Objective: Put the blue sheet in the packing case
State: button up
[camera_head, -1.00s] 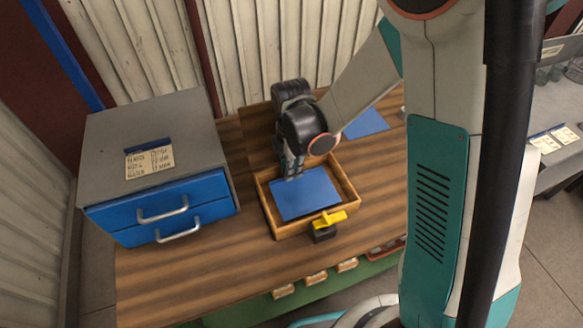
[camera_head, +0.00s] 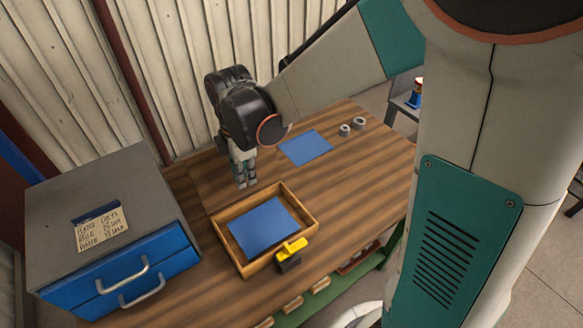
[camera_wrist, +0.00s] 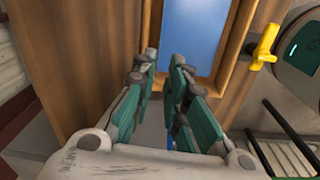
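One blue sheet (camera_head: 262,226) lies inside the wooden packing case (camera_head: 298,196), within its rims. It also shows in the wrist view (camera_wrist: 197,36), framed by the wooden rims. A second blue sheet (camera_head: 306,147) lies flat on the table behind the case, to the right. My gripper (camera_head: 245,183) is just behind the case's far left rim, pointing down, apart from the sheet. In the wrist view my gripper (camera_wrist: 159,62) has its fingers apart with nothing between them.
A grey cabinet with blue drawers (camera_head: 120,272) stands at the left. A black and yellow device (camera_head: 290,255) is at the case's front side. Two small grey rings (camera_head: 352,126) lie at the back right. The table right of the case is clear.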

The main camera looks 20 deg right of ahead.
jog(key=s+d+r+m+t, duration=0.3)
jog(key=s+d+r+m, duration=0.2)
jog(key=m, duration=0.4)
jog(key=s+d+r+m+t, duration=0.3)
jog(key=s+d+r+m, duration=0.2)
jog(key=s+r+m, duration=0.2)
jog(key=shift+s+m+t, duration=0.4)
jog(key=shift+s+m, duration=0.6)
jog(key=shift+m, duration=0.4)
